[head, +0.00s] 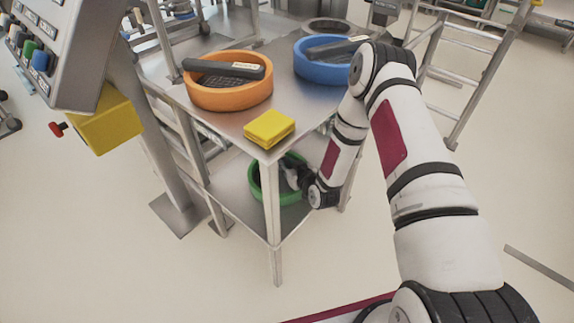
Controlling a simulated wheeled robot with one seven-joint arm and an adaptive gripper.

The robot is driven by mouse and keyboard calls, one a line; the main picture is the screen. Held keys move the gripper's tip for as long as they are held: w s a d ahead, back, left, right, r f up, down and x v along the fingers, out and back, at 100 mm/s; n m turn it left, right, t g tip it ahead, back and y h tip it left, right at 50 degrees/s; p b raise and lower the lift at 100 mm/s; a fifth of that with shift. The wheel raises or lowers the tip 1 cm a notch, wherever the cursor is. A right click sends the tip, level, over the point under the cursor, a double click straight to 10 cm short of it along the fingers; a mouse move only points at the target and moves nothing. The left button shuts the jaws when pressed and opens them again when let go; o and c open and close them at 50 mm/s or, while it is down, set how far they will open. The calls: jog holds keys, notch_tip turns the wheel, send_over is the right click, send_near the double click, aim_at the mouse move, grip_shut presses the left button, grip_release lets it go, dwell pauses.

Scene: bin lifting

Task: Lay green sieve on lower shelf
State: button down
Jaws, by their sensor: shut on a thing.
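The green sieve (258,190) is a round green-rimmed sieve at the lower shelf (228,188) of a metal table, partly hidden by the table's front leg and my arm. The fingertips are dark and small in the head view.
The tabletop (202,103) above bears an orange sieve (230,95), a blue sieve (322,72) and a yellow sponge-like block (268,128). Table legs and the top's edge surround my forearm closely. A control panel (55,50) stands at left. The front floor is clear.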

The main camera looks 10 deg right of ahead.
jog(key=c, duration=1.4)
grip_release()
jog(key=shift+f, duration=0.1)
jog(key=shift+o, duration=0.2)
jog(key=shift+s+r, duration=0.2)
jog(key=p+v, duration=0.3)
jog(key=v, duration=0.8)
jog(key=shift+s, duration=0.3)
jog(key=shift+d, duration=0.1)
